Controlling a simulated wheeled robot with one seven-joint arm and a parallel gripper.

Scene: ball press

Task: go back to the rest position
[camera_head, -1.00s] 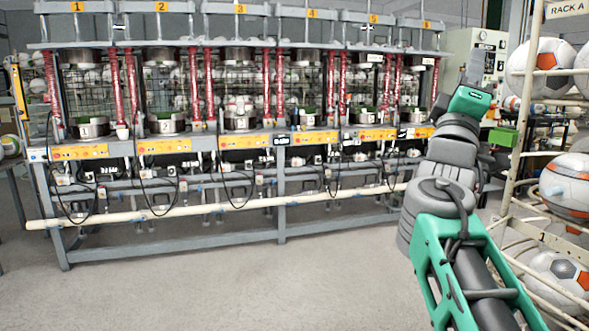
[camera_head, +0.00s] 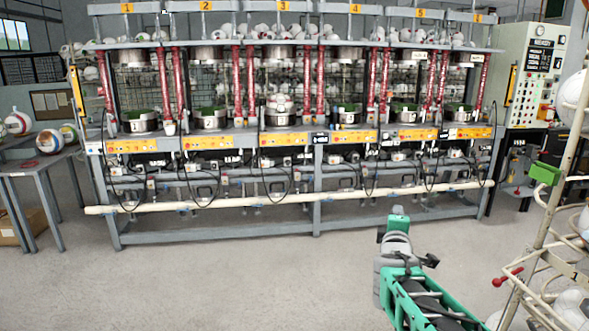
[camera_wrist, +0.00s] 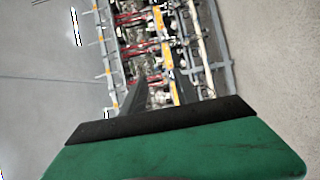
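My gripper (camera_wrist: 156,92) shows in the wrist view as two dark fingers beyond the green housing. The fingers stand apart with nothing seen between them. In the head view my arm is folded low at the lower right, with its green end part (camera_head: 398,222) over the floor in front of the press bench. The fingertips are hard to make out there. The ball press (camera_head: 315,140) has several numbered stations in a row. A ball (camera_head: 280,104) sits in station 3. My arm is apart from the press.
A rack (camera_head: 545,240) with balls stands close at the right of my arm. A control cabinet (camera_head: 532,75) is at the back right, with a green bin (camera_head: 545,173) before it. A table (camera_head: 35,170) with balls is at the left. The floor between is clear.

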